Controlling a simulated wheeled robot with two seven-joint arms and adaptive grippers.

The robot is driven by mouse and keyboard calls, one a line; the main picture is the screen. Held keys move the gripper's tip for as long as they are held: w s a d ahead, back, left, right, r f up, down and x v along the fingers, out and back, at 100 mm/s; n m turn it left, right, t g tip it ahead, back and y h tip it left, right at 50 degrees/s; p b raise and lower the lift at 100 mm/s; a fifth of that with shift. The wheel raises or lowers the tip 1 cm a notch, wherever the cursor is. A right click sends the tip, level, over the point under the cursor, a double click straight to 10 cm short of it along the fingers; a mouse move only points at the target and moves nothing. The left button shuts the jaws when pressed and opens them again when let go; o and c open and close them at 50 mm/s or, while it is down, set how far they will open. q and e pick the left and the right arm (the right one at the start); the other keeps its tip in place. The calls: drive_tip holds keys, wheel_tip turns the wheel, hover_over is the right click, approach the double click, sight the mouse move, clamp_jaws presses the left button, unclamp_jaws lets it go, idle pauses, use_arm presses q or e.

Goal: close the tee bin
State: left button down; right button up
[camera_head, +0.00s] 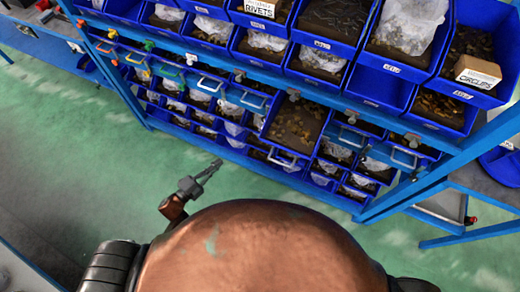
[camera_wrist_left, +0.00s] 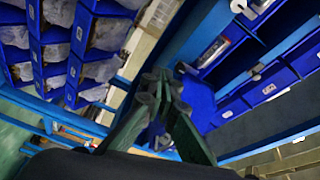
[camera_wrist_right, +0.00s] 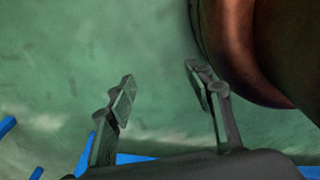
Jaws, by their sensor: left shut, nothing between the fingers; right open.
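One bin (camera_head: 318,121) in the rack's lower rows is pulled out past its neighbours, holding loose brown fittings. A pale handle (camera_head: 283,160) is on its front. It may be the tee bin, but I cannot read a label on it. My left gripper (camera_head: 214,166) is over the floor to the left of this bin, apart from it. In the left wrist view the left gripper (camera_wrist_left: 163,82) has its fingertips together with nothing between them. My right gripper (camera_wrist_right: 161,82) is open and empty over green floor in the right wrist view; it is hidden in the head view.
A blue rack (camera_head: 135,100) holds several rows of blue bins, some with bagged parts. Upper bins carry labels such as RIVETS (camera_head: 415,12) and CIRCLIPS (camera_head: 477,78). Green floor (camera_head: 90,150) is free in front. A grey tray (camera_head: 442,206) stands at right.

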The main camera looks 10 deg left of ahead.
use_arm(q)
drive_tip(key=s+d+r+m+g+h+b, duration=0.1)
drive_tip(key=s+d+r+m+g+h, duration=0.25)
drive_tip(key=r+m, duration=0.25)
drive_tip(key=s+d+r+m+g+h, duration=0.2)
drive_tip(key=s+d+r+m+h, duration=0.1)
drive_tip(key=d+r+m+h, duration=0.3)
drive_tip(key=w+d+r+y+p, duration=0.1)
drive_tip(key=w+d+r, duration=0.4)
drive_tip(key=w+d, duration=0.2)
drive_tip(key=shift+p+x, duration=0.3)
drive_tip(key=shift+x, duration=0.55)
use_arm(e)
drive_tip(key=shift+s+d+f, duration=0.1)
drive_tip(key=shift+s+d, duration=0.05)
drive_tip(key=shift+s, duration=0.7)
drive_tip(key=shift+s+d+f, duration=0.1)
drive_tip(key=shift+s, duration=0.7)
use_arm(q)
drive_tip(key=shift+d+f, duration=0.1)
